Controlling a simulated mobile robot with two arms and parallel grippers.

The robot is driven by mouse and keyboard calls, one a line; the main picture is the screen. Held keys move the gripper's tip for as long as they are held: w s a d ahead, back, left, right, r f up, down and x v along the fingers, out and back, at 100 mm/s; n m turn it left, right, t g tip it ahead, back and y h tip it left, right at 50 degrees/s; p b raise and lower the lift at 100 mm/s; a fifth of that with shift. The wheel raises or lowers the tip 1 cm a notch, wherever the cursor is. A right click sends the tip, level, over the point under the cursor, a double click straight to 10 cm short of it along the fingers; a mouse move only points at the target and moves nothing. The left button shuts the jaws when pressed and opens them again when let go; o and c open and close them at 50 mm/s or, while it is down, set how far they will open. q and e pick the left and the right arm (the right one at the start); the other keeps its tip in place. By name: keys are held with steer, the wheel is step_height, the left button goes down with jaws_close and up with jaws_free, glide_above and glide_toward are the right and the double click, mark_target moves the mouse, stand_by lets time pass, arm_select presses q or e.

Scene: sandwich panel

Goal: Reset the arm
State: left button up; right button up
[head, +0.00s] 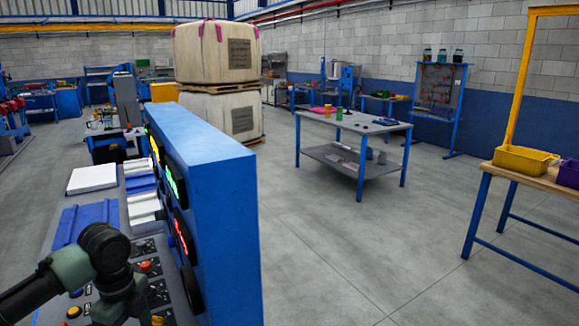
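My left arm comes in from the lower left and bends down over a grey control panel (50,240). Its dark end, with my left gripper (118,308), is low over the panel's buttons near the bottom edge. The fingers are not clear, so I cannot tell whether they are open or touch anything. A red button (145,265) and a yellow button (73,312) show beside the arm. My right arm and gripper are not in view.
A tall blue cabinet (225,220) with lit displays rises right of the panel. Stacked wrapped bales (215,55) stand behind it. A grey-topped table (350,122) and a wooden bench (535,172) with a yellow bin (522,160) stand right. The floor between is clear.

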arm_select(q)
steer(key=s+d+f+n+t+h, duration=0.15)
steer(key=s+d+f+n, duration=0.25)
steer(key=s+d+f, duration=0.45)
steer(key=s+d+f+n+t+h, duration=0.15)
steer(key=s+d+f+n, duration=0.35)
steer(key=d, duration=0.7)
steer(key=s+a+f+n+y, duration=0.2)
steer(key=s+a+n+y, duration=0.1)
steer(key=s+a+n, duration=0.75)
step_height(320, 180, down, 24)
steer(key=s+d+m, duration=0.1)
steer(key=s+d, duration=0.1)
steer(key=s+a+f+g, duration=0.2)
steer(key=s+a+f, duration=0.1)
steer(key=s+f, duration=1.5)
steer(key=shift+f, duration=0.2)
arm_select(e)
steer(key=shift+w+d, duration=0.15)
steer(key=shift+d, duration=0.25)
